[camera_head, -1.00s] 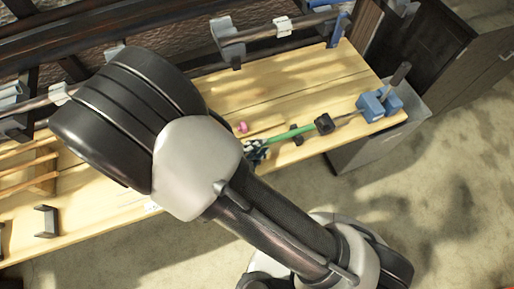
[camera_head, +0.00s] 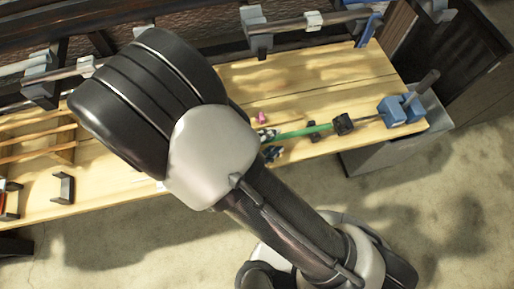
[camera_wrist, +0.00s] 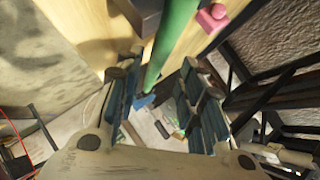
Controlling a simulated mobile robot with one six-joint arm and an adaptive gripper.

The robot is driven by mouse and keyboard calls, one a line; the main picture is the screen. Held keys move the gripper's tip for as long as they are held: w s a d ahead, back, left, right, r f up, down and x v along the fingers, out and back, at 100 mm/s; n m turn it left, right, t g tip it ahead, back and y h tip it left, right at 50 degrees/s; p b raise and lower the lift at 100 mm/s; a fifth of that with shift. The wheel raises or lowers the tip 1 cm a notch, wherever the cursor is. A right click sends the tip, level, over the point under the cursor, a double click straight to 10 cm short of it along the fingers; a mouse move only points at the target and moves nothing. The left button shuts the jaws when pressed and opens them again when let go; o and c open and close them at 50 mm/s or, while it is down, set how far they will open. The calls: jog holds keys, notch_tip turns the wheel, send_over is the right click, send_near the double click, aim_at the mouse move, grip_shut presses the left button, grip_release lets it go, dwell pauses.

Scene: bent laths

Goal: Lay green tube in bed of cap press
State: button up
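The green tube (camera_head: 300,132) lies slantwise over the bench, between my gripper and a dark block. It also shows in the wrist view (camera_wrist: 175,35). There its near end passes between my fingertips, with a gap on both sides. My gripper (camera_head: 269,145) is at the tube's left end, partly hidden by my arm. In the wrist view my gripper (camera_wrist: 160,72) has its fingers apart. A blue, two-part fixture with a dark handle (camera_head: 400,109) stands at the bench's right end. It looks like the cap press, though I cannot be sure. Its bed is not clear.
A dark block (camera_head: 343,124) sits at the tube's right end, and a small dark stand (camera_head: 314,131) beside the tube. A pink piece (camera_head: 262,118) lies behind. The wooden bench (camera_head: 320,80) is clear towards the back. A rail with clamps (camera_head: 285,27) runs behind it.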

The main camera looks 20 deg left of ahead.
jog(key=p+v, duration=0.3)
jog(key=v, duration=0.8)
jog(key=shift+w+f, duration=0.1)
jog(key=shift+w, duration=0.05)
